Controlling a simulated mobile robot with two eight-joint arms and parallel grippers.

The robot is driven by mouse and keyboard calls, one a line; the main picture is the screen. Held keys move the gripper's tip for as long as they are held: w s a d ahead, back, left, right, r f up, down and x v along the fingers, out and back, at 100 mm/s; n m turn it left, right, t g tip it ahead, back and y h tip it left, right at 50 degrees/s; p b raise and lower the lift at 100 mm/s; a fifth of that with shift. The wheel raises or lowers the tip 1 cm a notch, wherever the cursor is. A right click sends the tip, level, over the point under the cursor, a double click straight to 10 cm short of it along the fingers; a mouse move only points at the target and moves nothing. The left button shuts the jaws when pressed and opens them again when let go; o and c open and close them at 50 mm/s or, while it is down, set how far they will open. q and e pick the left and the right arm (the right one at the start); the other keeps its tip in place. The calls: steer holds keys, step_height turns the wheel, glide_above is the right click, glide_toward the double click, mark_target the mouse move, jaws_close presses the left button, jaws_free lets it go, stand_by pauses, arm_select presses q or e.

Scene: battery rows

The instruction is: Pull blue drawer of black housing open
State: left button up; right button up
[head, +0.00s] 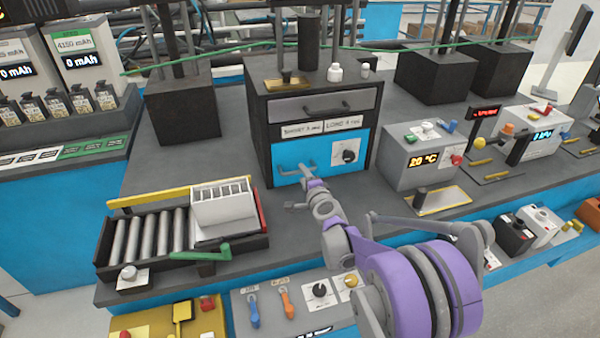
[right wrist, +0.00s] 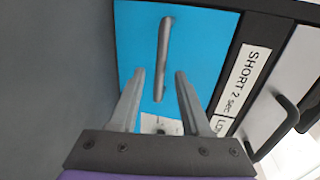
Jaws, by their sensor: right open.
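The black housing (head: 260,130) stands on the grey bench, with a grey drawer front (head: 300,106) above and the blue drawer (head: 318,158) below. The blue front looks flush with the housing. Its grey bar handle (head: 290,171) is at the left of the front; it also shows in the right wrist view (right wrist: 163,58). My right gripper (head: 309,182) is in front of the blue drawer, close to the handle. In the right wrist view its open fingers (right wrist: 160,74) lie on either side of the handle's lower end; I cannot tell the remaining depth. My left gripper is out of view.
A roller conveyor (head: 150,240) with a white rack (head: 223,205) stands left of the housing. A temperature box (head: 420,160) stands to the right. A control panel (head: 300,305) is at the front. Bare bench lies before the drawer.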

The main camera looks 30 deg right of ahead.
steer(key=shift+x, duration=1.65)
jaws_close()
